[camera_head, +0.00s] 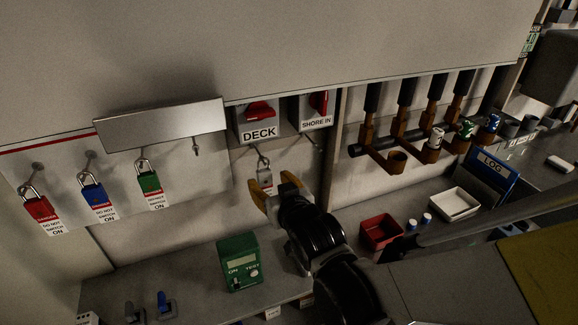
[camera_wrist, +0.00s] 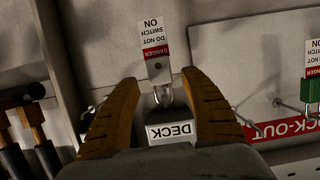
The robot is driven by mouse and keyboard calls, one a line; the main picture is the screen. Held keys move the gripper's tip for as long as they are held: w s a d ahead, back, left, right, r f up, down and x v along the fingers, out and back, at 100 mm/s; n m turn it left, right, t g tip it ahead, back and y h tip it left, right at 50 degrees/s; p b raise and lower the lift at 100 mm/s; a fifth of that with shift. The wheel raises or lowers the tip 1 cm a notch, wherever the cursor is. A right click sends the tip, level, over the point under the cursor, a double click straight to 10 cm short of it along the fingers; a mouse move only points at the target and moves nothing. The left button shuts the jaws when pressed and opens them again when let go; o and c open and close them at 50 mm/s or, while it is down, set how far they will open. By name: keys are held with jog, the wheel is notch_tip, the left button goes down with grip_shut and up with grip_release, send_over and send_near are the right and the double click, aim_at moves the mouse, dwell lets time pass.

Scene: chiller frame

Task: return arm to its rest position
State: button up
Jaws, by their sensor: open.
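My gripper (camera_head: 275,186) is open, with its two orange-brown fingers pointing toward the panel just below the DECK switch (camera_head: 257,121). In the wrist view, my gripper (camera_wrist: 160,78) has its fingers spread on either side of a pale padlock (camera_wrist: 158,70) with a red-and-white danger tag. Clear gaps show between the padlock and both fingers. The padlock (camera_head: 265,174) hangs by its shackle below the DECK switch in the head view, its lower part partly behind my fingers. My black arm reaches up from the lower right.
A green tester (camera_head: 238,262) stands on the shelf below. At right are valve handles (camera_head: 396,160), a red bin (camera_head: 381,231) and a white tray (camera_head: 455,204).

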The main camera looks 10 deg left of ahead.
jog(key=v, duration=0.7)
jog(key=s+d+f+m+g+h+b, duration=0.1)
jog(key=d+m+h, duration=0.15)
jog(key=d, duration=0.65)
jog(key=d+f+m+g+h+b, duration=0.1)
jog(key=d+f+h, duration=0.15)
jog(key=d, duration=0.55)
jog(key=s+d+f+m+g+h+b, duration=0.1)
jog(key=s+d+f+m+g+h, duration=0.1)
jog(key=s+d, duration=0.8)
jog(key=shift+s+d+f+m+g+h+b, duration=0.35)
jog(key=shift+d+g, duration=0.45)
jog(key=shift+d, duration=0.35)
